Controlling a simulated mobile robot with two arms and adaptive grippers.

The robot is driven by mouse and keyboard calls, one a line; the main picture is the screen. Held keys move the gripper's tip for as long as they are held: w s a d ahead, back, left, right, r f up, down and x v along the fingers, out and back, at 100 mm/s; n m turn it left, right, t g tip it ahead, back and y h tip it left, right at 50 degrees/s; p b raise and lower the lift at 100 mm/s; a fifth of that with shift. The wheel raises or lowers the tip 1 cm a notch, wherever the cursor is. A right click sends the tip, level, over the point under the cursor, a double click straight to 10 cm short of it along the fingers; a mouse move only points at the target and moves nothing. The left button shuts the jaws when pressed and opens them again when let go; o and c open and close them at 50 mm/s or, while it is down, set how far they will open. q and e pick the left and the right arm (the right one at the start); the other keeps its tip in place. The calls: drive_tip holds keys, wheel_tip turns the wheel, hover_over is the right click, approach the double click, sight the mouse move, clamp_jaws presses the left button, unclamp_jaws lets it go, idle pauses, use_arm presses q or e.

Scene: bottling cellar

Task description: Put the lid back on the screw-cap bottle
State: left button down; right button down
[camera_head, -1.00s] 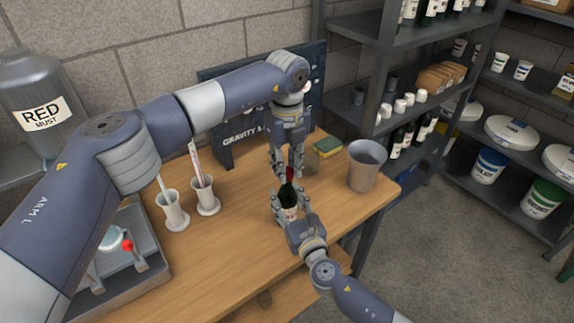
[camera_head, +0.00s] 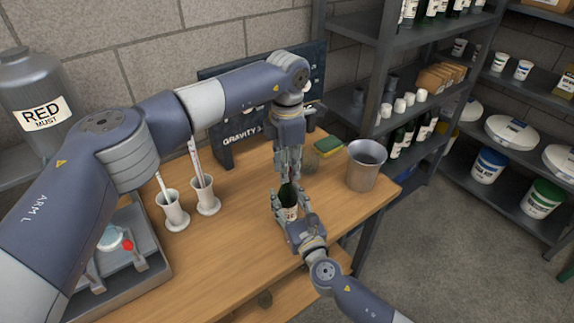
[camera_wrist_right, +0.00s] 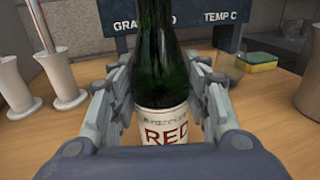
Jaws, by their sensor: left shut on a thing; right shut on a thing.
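The green screw-cap bottle (camera_head: 287,197) stands upright on the wooden table, with a white "RED" label (camera_wrist_right: 160,127) in the right wrist view. My right gripper (camera_head: 286,211) is shut around its body from the front; its fingers (camera_wrist_right: 160,105) flank the label on both sides. My left gripper (camera_head: 288,177) points down right over the bottle's neck and is shut on the lid. Its fingers hide the lid now; it showed red earlier. Whether the lid touches the bottle mouth cannot be told. The bottle top is out of the right wrist view.
A grey metal cup (camera_head: 366,166) stands right of the bottle. Behind are a sponge (camera_head: 328,146) and a "GRAVITY" board (camera_head: 238,141). Two white cylinders (camera_head: 173,209) (camera_head: 206,196) with sticks stand left. The table between them and the bottle is clear.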

use_arm(q)
drive_tip(key=c, duration=1.3)
unclamp_jaws()
drive_tip(key=shift+c, duration=0.2)
use_arm(e)
drive_tip(key=shift+f, duration=0.1)
use_arm(q)
drive_tip(key=shift+r, duration=2.3)
drive_tip(key=shift+c, duration=0.3)
drive_tip(key=r+n, duration=0.1)
drive_tip(key=n, duration=0.1)
drive_tip(key=shift+r+n, duration=0.15)
drive_tip(key=shift+n, duration=0.25)
wheel_tip(320, 180, up, 2)
drive_tip(key=n, duration=0.5)
